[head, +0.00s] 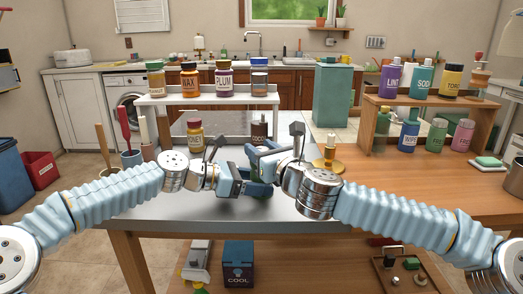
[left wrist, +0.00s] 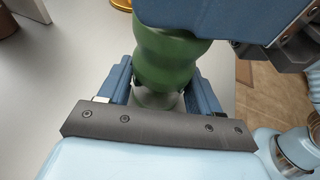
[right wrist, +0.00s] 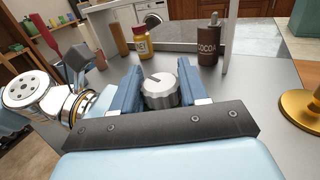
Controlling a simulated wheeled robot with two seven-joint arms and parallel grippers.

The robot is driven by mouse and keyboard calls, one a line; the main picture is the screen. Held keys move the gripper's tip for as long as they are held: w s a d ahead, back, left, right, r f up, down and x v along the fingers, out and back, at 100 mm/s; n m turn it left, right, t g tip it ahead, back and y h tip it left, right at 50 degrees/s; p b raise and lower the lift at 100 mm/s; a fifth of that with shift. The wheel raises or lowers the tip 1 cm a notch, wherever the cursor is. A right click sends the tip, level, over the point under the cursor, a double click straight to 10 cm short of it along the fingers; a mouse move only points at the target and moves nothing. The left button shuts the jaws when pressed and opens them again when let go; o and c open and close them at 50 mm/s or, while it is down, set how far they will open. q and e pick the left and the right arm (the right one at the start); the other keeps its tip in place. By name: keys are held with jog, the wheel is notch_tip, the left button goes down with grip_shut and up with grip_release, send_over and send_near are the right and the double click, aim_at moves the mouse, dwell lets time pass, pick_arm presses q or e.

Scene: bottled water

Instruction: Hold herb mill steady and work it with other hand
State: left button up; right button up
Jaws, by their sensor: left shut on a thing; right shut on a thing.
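The herb mill stands between my two grippers, mostly hidden by them in the head view. Its green waisted body (left wrist: 168,62) shows in the left wrist view, above a paler lower part. My left gripper (head: 240,184) is shut around the lower body, one blue finger on each side. The mill's ridged silver knob (right wrist: 160,92) shows in the right wrist view. My right gripper (head: 262,166) is shut on that knob, above the left gripper. The mill looks about upright on the grey table.
The cocoa bottle (right wrist: 208,42) and a yellow-labelled jar (head: 194,134) stand behind the mill. A brass stand (head: 330,150) is to the right. A white shelf (head: 170,99) holds jars at the back, and a wooden rack (head: 425,103) holds bottles at right.

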jog(key=m+t+h, duration=0.1)
jog(key=h, duration=0.1)
jog(key=m+t+h, duration=0.1)
jog(key=m+h, duration=0.1)
jog(key=h, duration=0.1)
jog(key=shift+s+a+m+h, duration=0.1)
jog(key=shift+a+m+h, duration=0.1)
jog(key=shift+m+h, duration=0.1)
jog(key=shift+d+m+h, duration=0.1)
jog(key=shift+m+h, duration=1.05)
jog(key=shift+h, duration=0.6)
jog(key=shift+d+m+h, duration=0.1)
jog(key=shift+m+h, duration=1.05)
jog(key=shift+h, duration=0.9)
jog(key=o, duration=1)
jog(key=shift+c, duration=0.2)
jog(key=v, duration=1.2)
jog(key=shift+o, duration=0.2)
jog(key=shift+r, duration=0.15)
